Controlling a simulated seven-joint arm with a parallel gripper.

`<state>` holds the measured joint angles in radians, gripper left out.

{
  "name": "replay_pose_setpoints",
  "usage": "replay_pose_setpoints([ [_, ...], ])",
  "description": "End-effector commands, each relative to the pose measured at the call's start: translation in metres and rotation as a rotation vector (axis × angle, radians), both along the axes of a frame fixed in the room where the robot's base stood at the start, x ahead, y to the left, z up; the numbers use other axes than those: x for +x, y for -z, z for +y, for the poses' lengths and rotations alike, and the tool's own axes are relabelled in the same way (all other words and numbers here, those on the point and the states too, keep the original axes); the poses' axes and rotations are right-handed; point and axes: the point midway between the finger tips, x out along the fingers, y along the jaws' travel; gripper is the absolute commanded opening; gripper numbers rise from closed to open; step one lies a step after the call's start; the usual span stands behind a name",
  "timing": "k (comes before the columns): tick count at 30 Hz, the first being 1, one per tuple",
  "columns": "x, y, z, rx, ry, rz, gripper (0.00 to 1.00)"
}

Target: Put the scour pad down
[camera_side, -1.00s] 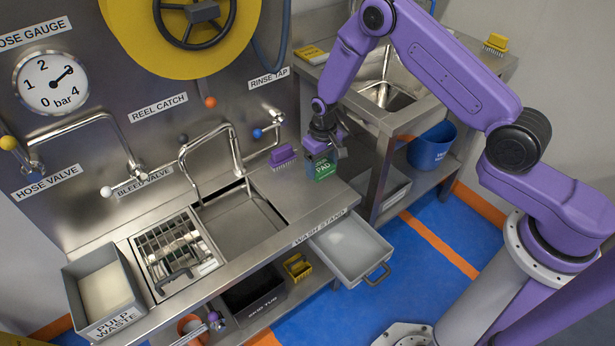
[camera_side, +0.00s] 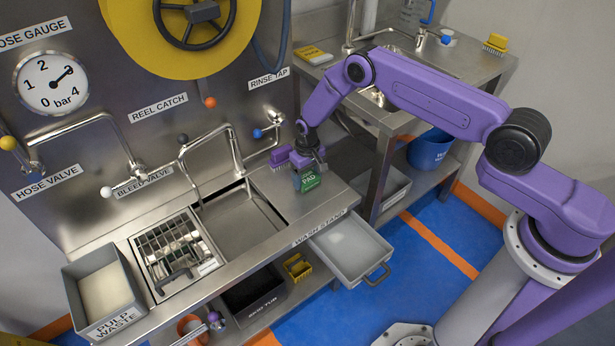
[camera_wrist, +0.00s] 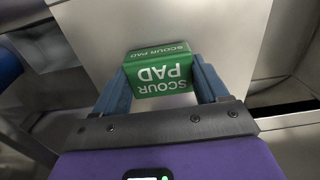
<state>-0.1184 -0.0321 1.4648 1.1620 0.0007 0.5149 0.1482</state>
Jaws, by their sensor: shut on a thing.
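The green scour pad (camera_side: 309,181) with white lettering is at the right end of the steel wash stand (camera_side: 327,202), beside the sink. My gripper (camera_side: 309,170) is above it, pointing down. In the wrist view the scour pad (camera_wrist: 160,72) sits between the two blue fingers (camera_wrist: 160,85), which are shut on its sides. The pad is at or very close to the counter top; I cannot tell whether it touches.
A purple brush (camera_side: 280,156) stands just left of my gripper. The sink basin (camera_side: 240,222) and a curved tap (camera_side: 233,150) are further left. An open grey drawer (camera_side: 350,250) juts out below the counter's front edge. Bare counter lies in front of the pad.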

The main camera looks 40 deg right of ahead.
Motion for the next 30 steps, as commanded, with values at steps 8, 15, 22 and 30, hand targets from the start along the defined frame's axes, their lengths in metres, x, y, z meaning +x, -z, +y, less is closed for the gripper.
replay_pose_setpoints([
  [8, 0.0000, 0.0044, 0.0001, 0.000, 0.000, -0.001, 0.28],
  [15, 0.0002, 0.0077, 0.0002, 0.000, 0.000, -0.001, 0.80],
  [22, 0.0000, 0.0074, 0.0001, 0.000, 0.000, -0.001, 0.99],
  [30, 0.0002, 0.0001, 0.0001, 0.000, 0.000, -0.001, 0.99],
])
